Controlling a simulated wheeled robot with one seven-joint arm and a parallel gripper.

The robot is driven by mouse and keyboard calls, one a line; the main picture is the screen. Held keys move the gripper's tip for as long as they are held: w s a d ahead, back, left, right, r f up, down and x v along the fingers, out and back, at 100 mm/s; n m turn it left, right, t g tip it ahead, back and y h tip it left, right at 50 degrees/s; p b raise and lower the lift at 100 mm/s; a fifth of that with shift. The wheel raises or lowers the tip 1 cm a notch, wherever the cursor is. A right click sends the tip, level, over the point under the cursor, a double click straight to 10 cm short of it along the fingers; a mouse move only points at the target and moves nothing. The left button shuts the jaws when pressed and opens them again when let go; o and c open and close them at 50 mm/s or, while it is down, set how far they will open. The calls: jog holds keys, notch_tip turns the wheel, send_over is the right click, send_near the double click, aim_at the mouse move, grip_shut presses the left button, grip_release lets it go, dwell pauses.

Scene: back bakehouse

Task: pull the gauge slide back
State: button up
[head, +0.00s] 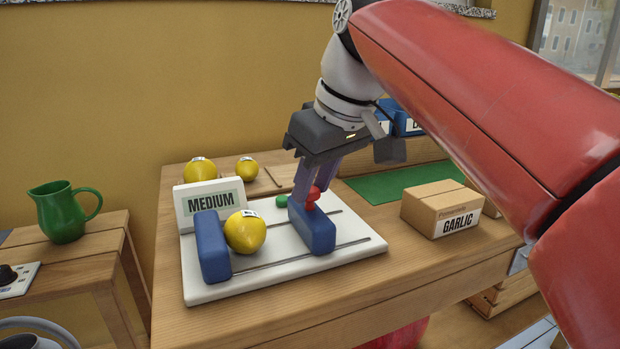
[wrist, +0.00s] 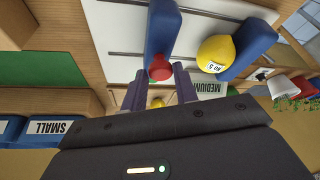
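The gauge is a white board (head: 340,258) with two rails and two blue jaws. The left blue jaw (head: 212,246) stands against a yellow lemon (head: 246,232). The right blue jaw, the slide (head: 314,232), carries a red knob (head: 312,196) and stands apart from the lemon. A sign on the gauge reads MEDIUM (head: 212,201). My gripper (head: 313,190) is over the slide, its fingers pointing down at the knob. In the wrist view the fingers are apart, with the red knob (wrist: 160,68) between their tips and gaps beside it. The lemon (wrist: 217,54) shows there too.
A green button (head: 281,201) sits behind the slide. Two more yellow fruits (head: 200,171) lie behind the gauge. A GARLIC box (head: 441,208) and a green mat (head: 400,184) are to the right. Blue bins stand at the back; one reads SMALL (wrist: 45,129). A green jug (head: 62,213) stands left.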

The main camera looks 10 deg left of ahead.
jog(key=o, duration=0.4)
jog(key=shift+w+d, duration=0.15)
jog(key=shift+d, duration=0.1)
jog(key=shift+r, duration=0.1)
jog(key=p+v, duration=0.2)
jog(key=v, duration=0.5)
jog(key=shift+d+r, duration=0.1)
jog(key=shift+r, duration=0.2)
